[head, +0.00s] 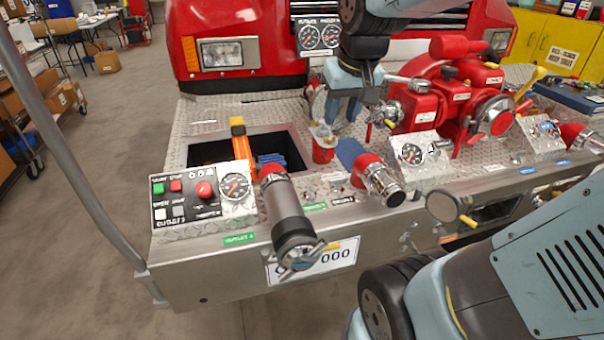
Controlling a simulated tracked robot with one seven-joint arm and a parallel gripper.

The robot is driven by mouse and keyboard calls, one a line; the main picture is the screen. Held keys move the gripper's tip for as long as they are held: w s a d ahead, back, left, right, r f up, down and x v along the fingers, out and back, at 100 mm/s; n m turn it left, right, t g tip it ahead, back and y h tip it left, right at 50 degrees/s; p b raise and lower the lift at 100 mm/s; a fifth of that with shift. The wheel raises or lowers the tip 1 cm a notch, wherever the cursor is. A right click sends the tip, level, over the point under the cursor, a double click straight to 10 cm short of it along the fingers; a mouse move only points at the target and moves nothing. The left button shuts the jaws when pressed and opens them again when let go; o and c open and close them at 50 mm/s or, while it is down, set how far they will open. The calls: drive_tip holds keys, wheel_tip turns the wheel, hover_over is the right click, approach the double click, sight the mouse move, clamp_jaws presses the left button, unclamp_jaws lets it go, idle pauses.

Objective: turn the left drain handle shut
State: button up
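My gripper (343,118) hangs pointing down over the diamond-plate bumper, its two fingers apart with a gap between them and nothing seen held. It is just behind and right of a small red cylinder (323,152) with a grey top. Small silver fittings (309,196) sit on the bumper behind a green label (315,206), between the left outlet pipe (290,210) and the middle red-and-silver outlet (379,181). They are too small to tell which is the left drain handle or how it is turned. My gripper is behind and above them, apart from them.
The left control panel (188,201) and gauge (235,186) stand left of the long pipe. An open bin (205,150) is behind. The red pump (455,95) with valves crowds the right. Open floor lies left of the bumper.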

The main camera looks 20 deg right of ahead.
drive_tip(key=w+f+g, duration=0.2)
drive_tip(key=w+f, duration=0.5)
drive_tip(key=w, duration=0.4)
drive_tip(key=g, duration=0.2)
approach(310, 183)
wheel_tip(310, 183, down, 9)
drive_tip(key=shift+a+f, duration=0.1)
drive_tip(key=shift+f, duration=0.05)
clamp_jaws()
